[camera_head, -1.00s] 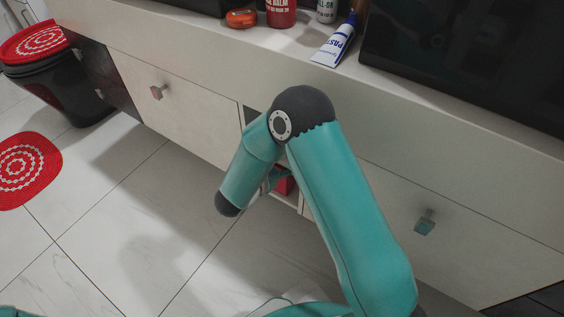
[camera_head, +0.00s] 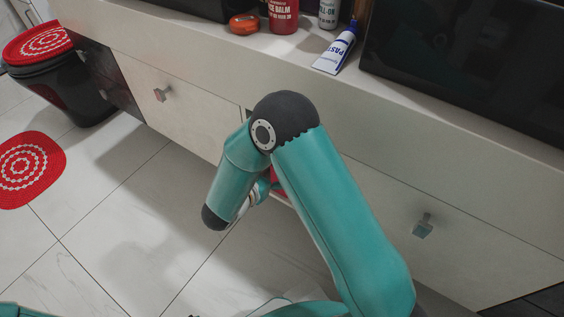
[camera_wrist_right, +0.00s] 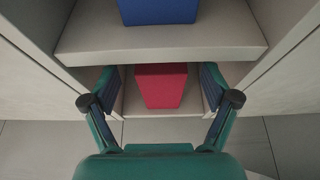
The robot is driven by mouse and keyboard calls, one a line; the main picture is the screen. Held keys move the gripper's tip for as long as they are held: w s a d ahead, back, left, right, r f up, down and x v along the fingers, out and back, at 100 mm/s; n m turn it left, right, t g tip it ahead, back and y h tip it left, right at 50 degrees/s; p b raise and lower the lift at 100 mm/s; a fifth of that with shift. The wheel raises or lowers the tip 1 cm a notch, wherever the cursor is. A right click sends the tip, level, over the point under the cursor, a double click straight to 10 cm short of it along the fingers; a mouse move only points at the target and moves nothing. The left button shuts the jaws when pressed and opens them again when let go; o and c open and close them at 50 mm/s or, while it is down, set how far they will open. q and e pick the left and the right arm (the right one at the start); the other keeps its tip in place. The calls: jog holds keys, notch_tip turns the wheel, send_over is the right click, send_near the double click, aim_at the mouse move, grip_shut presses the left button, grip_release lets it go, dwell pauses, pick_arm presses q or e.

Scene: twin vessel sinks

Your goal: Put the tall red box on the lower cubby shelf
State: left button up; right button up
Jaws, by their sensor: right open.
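The red box (camera_wrist_right: 162,84) stands on the lower cubby shelf (camera_wrist_right: 150,112), inside the opening, in the right wrist view. Its lower front is visible, and it sits between the two fingers of my right gripper (camera_wrist_right: 159,76). The gripper is open, with a gap between each finger and the box. In the head view only a small red patch (camera_head: 277,187) shows behind my right arm, which hides most of the cubby and the gripper. My left gripper is in neither view.
A blue box (camera_wrist_right: 158,10) stands on the upper shelf (camera_wrist_right: 160,40) above. Drawer fronts with handles (camera_head: 161,94) flank the cubby. A paste tube (camera_head: 336,53), red bottle (camera_head: 283,16) and orange item (camera_head: 244,23) are on the counter. The floor in front is clear.

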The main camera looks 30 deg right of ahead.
jog(key=p+v, duration=0.1)
jog(key=v, duration=0.6)
jog(key=shift+p, duration=0.4)
jog(key=shift+s+a, duration=0.1)
jog(key=shift+s, duration=0.05)
